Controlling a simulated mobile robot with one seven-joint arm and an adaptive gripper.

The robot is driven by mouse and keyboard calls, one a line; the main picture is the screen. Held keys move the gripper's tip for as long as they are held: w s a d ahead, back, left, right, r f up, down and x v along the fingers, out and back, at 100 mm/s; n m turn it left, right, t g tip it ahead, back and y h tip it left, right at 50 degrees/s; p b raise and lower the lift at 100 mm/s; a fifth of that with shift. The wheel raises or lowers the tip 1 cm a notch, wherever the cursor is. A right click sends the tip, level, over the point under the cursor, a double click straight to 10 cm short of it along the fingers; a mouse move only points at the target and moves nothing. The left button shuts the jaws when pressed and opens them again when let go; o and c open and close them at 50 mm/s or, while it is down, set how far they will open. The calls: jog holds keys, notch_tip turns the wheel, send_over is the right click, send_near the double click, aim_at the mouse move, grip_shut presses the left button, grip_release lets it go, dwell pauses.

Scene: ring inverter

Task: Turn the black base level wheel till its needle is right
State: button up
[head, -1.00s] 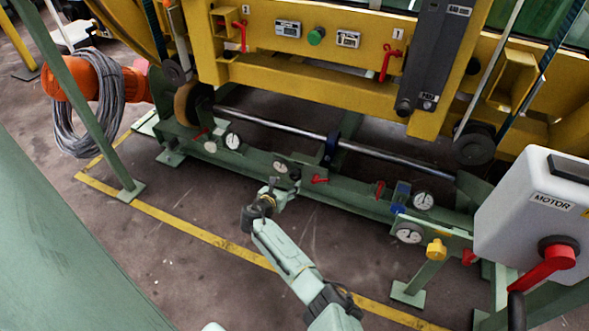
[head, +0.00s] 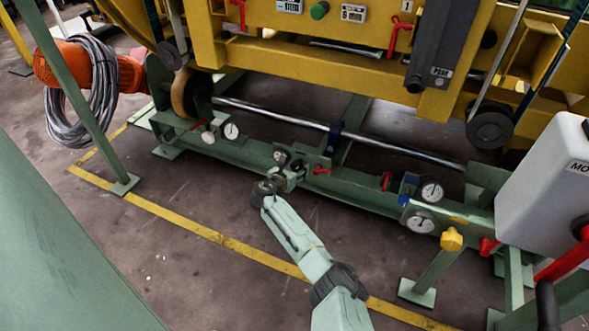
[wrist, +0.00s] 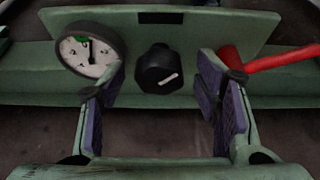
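The black wheel (wrist: 158,71), a knob with a white mark, sits on a green panel in the wrist view. The round dial (wrist: 88,52) is at its left, with a white face, a green patch near the top and a dark needle pointing roughly upward. Whether the needle lies on the green is too small to tell. My gripper (wrist: 160,93) is open, its two padded fingers apart on either side of the wheel and not touching it. In the head view my gripper (head: 284,180) is at the green beam, just below the dial (head: 281,157).
A red lever (wrist: 270,60) is close by the right finger. Other dials (head: 421,221) and a yellow knob (head: 452,239) are farther right on the beam (head: 240,149). A white motor box (head: 545,185) stands at the right. The yellow frame (head: 330,58) hangs above.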

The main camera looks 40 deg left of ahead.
jog(key=c, duration=1.1)
jog(key=shift+c, duration=0.2)
jog(key=shift+r, duration=0.1)
jog(key=shift+a+n+p, duration=0.1)
jog(key=shift+n+p, duration=0.2)
jog(key=shift+p, duration=0.1)
jog(key=shift+s+a+n+h+p, duration=0.1)
jog(key=shift+n+h+p, duration=0.5)
jog(key=shift+p, duration=0.1)
jog(key=shift+a+n+t+h, duration=0.15)
jog(key=shift+n+t+h, duration=0.35)
jog(key=shift+n, duration=0.4)
jog(key=n+b, duration=0.1)
jog(key=n+t+h+b, duration=0.1)
jog(key=shift+a+f+n+h, duration=0.1)
jog(key=shift+f+n+h, duration=0.2)
jog(key=shift+f, duration=0.1)
jog(key=shift+n+t+h+b, duration=0.4)
jog(key=shift+n+h+b, duration=0.2)
jog(key=shift+n+b, duration=0.9)
